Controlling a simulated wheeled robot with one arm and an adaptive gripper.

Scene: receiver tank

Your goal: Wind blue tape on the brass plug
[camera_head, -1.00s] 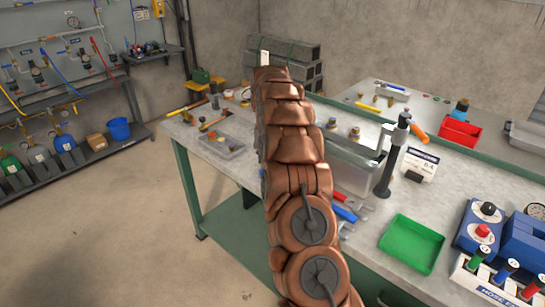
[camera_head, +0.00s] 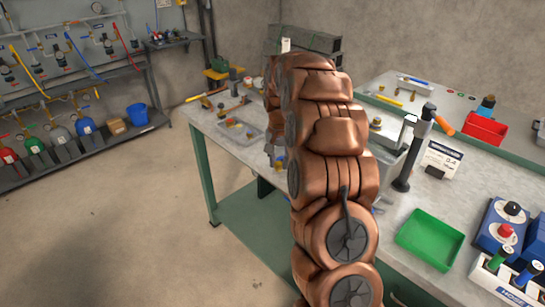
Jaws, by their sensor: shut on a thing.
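My copper-coloured arm (camera_head: 335,170) rises through the middle of the view and bends over the bench. Its far links (camera_head: 271,95) show just left of the nearer ones. I cannot pick out a roll of blue tape.
The grey workbench (camera_head: 440,205) bears a green tray (camera_head: 430,240), a red bin (camera_head: 485,130), a black clamp post (camera_head: 412,150) and a shallow parts tray (camera_head: 238,130). Blue units (camera_head: 500,225) stand at right. A rack with cylinders (camera_head: 60,145) is at left. The floor between is clear.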

